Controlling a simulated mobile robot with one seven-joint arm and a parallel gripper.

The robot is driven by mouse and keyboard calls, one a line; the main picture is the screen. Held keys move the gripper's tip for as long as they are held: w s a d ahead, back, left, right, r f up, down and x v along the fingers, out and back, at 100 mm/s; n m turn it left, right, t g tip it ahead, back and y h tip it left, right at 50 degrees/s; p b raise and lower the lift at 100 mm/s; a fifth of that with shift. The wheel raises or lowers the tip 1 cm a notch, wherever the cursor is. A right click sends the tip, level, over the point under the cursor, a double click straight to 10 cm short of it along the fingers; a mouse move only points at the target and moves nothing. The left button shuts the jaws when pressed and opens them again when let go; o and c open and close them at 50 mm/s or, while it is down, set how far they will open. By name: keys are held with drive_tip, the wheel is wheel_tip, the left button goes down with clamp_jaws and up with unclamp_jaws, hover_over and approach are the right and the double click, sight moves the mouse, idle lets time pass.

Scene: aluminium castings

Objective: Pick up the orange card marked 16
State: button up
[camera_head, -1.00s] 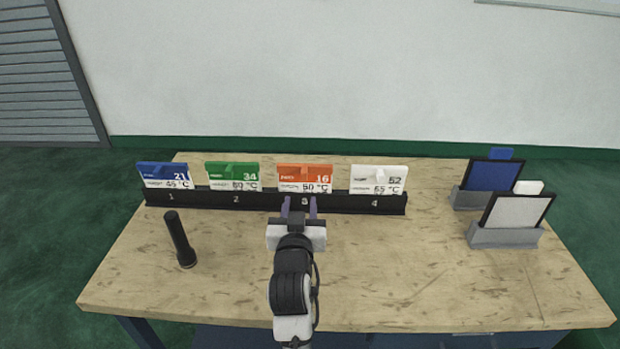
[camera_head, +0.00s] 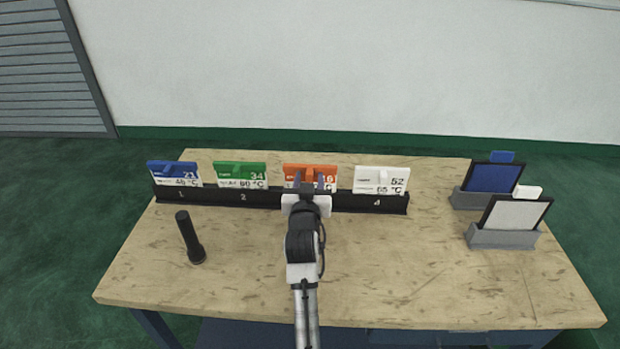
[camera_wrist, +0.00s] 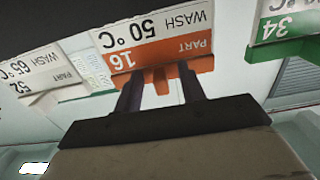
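The orange card marked 16 (camera_head: 290,170) stands in slot 3 of the black rack (camera_head: 228,196). In the wrist view my gripper (camera_wrist: 159,72) is open. Its two dark fingers are on either side of the tab, with a gap on each side.
A blue card (camera_head: 173,172) and a green card (camera_head: 240,172) stand to the left in the rack, a white card (camera_head: 382,178) to the right. Two grey holders (camera_head: 502,238) with framed panels are at the right. The front table middle is clear.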

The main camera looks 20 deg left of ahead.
clamp_jaws()
drive_tip(key=shift+r, duration=0.15)
